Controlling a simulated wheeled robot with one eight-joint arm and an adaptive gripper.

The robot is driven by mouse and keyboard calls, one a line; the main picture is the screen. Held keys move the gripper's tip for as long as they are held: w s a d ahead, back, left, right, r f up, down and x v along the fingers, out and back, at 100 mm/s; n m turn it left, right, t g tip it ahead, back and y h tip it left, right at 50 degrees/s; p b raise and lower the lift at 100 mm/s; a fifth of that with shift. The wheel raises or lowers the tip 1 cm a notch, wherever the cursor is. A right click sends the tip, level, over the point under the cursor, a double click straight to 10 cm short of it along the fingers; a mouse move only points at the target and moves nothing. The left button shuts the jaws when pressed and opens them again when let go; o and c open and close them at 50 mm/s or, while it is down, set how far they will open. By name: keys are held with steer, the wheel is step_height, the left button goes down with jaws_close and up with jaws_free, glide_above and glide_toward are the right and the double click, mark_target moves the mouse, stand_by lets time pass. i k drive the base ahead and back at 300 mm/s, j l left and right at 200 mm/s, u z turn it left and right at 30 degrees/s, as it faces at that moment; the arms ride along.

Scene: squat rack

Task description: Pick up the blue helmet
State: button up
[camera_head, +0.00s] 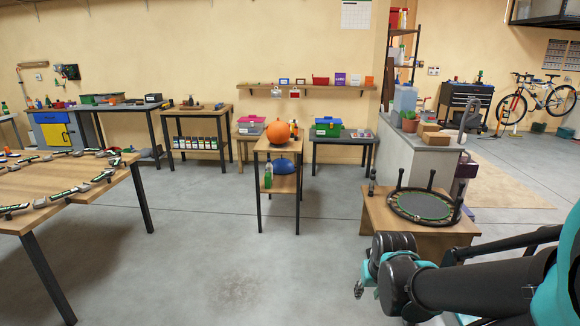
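A blue, rounded object that looks like the helmet (285,167) sits on the lower shelf of a small wooden stand in the middle of the view, some way ahead. A green bottle (268,176) stands just left of it on the same shelf. The stand's top board is above it. My gripper (359,288) is at the lower right, near the floor side of the picture and well apart from the helmet. Only a small dark part of it shows beyond my arm, so its fingers are not clear.
The narrow stand (277,147) has an orange ball (278,132) on top. A long table (65,184) with green-and-grey items is at left. A low wooden table (378,216) with a small round trampoline (421,205) is at right. The grey floor (220,250) before the stand is clear.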

mark_target(282, 166)
steer(key=i+u, duration=0.3)
steer(key=i, duration=1.6)
steer(key=i+z, duration=0.1)
steer(key=i, duration=0.5)
steer(key=i+j+z, duration=0.1)
steer(key=i, duration=0.5)
steer(key=i+j+z, duration=0.15)
steer(key=i, duration=0.4)
steer(key=i+j+z, duration=0.55)
steer(key=i, duration=0.15)
steer(key=l, duration=0.05)
